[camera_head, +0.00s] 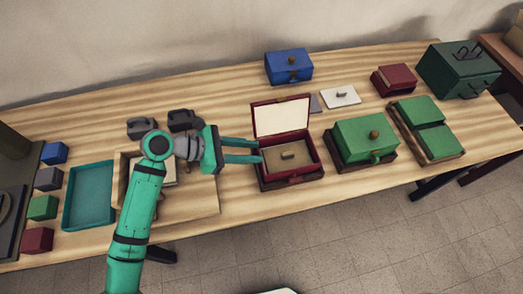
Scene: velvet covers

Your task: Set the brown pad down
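The brown pad (285,160), with a small dark knob on top, lies inside an open dark red box (290,180). The box's lid stands up at the back and shows a white lining (281,117). My gripper (261,151) reaches in from the left, with its two teal fingers apart and nothing seen between them. The fingertips are at the box's left side in the picture, just left of the pad. I cannot tell their height above the rim.
A green box (352,137) stands close right of the red box. A white knobbed pad (346,98) and blue box (288,70) are behind. A wooden tray (200,203) under my arm and a teal tray (70,205) are left. Bare table lies along the front edge.

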